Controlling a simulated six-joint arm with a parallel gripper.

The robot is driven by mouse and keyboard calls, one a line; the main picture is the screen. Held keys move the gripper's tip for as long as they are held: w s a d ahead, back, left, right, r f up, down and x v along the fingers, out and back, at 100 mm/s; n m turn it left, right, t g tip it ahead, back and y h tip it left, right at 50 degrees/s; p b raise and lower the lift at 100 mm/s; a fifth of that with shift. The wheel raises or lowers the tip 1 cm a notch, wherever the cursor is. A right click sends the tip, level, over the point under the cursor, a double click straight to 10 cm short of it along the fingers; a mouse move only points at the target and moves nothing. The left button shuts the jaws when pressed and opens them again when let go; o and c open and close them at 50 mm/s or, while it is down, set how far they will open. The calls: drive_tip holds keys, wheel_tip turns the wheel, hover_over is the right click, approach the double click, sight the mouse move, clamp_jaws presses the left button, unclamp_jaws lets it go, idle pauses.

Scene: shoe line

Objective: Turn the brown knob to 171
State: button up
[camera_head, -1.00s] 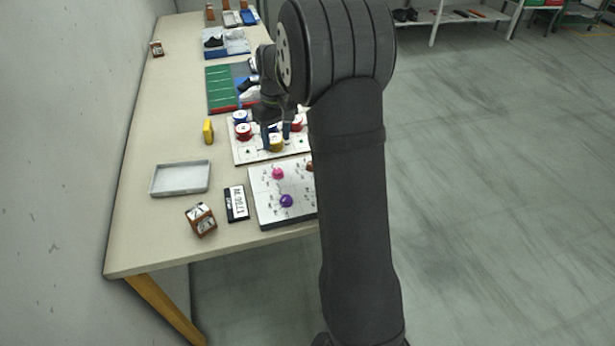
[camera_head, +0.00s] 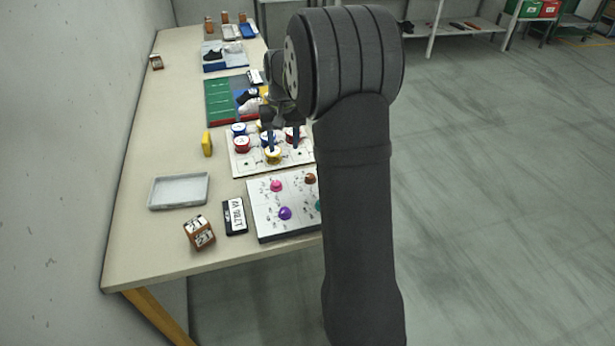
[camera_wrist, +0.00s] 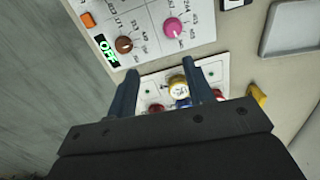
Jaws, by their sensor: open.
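The brown knob (camera_wrist: 124,44) sits on the white dial panel (camera_wrist: 150,40), with printed numbers around it too small to read surely. In the head view the brown knob (camera_head: 310,179) shows partly at the panel's right side, beside my arm. My gripper (camera_wrist: 158,78) is open, its two dark fingers apart with nothing held between them. In the head view my gripper (camera_head: 283,140) hangs over the board with coloured round pieces, beyond the dial panel. The brown knob lies ahead of the fingertips in the wrist view, apart from them.
The panel also bears a pink knob (camera_wrist: 173,27), a purple knob (camera_head: 285,213) and a green lit display (camera_wrist: 106,47). A board (camera_head: 240,171) with red, blue and yellow pieces stands under my gripper.

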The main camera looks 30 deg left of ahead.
drive_tip(key=w+d+r+m, duration=0.5)
drive_tip(key=d+m, duration=0.1)
drive_tip(key=m, duration=0.9)
drive_tip(key=f, duration=1.7)
drive_tip(key=shift+a+f, duration=0.2)
drive_tip(key=shift+a, duration=0.05)
drive_tip(key=c, duration=1)
